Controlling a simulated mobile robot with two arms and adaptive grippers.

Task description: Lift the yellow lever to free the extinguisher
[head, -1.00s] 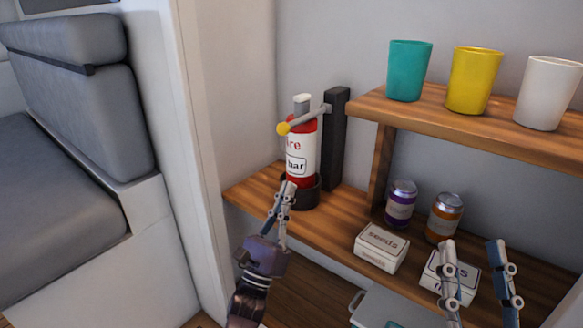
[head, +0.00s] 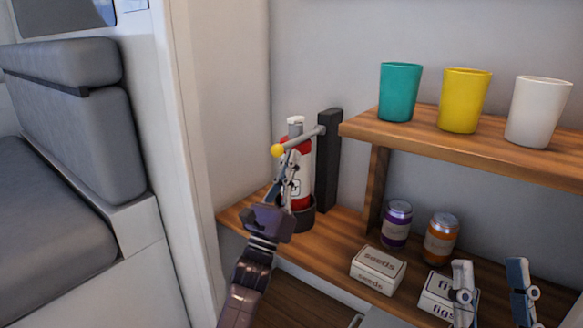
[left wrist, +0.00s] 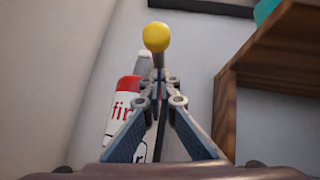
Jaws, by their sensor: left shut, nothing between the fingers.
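The red and white extinguisher (head: 303,178) stands upright in a dark round holder (head: 301,217) on the lower shelf. A grey lever with a yellow ball end (head: 277,151) runs from a black post (head: 328,160) across the front of the extinguisher. My left gripper (head: 291,157) is shut and empty, its tips just below the lever, close to the yellow ball; whether they touch it I cannot tell. In the left wrist view the yellow ball (left wrist: 157,37) shows just above the shut fingertips (left wrist: 159,78), with the extinguisher (left wrist: 124,110) behind on the left. My right gripper (head: 492,280) is open and empty at lower right.
Teal (head: 399,92), yellow (head: 464,100) and white (head: 538,111) cups stand on the upper shelf (head: 440,142). Purple (head: 396,224) and orange (head: 441,238) cans and two boxes (head: 377,270) sit on the lower shelf. A grey padded seat (head: 60,220) is at left.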

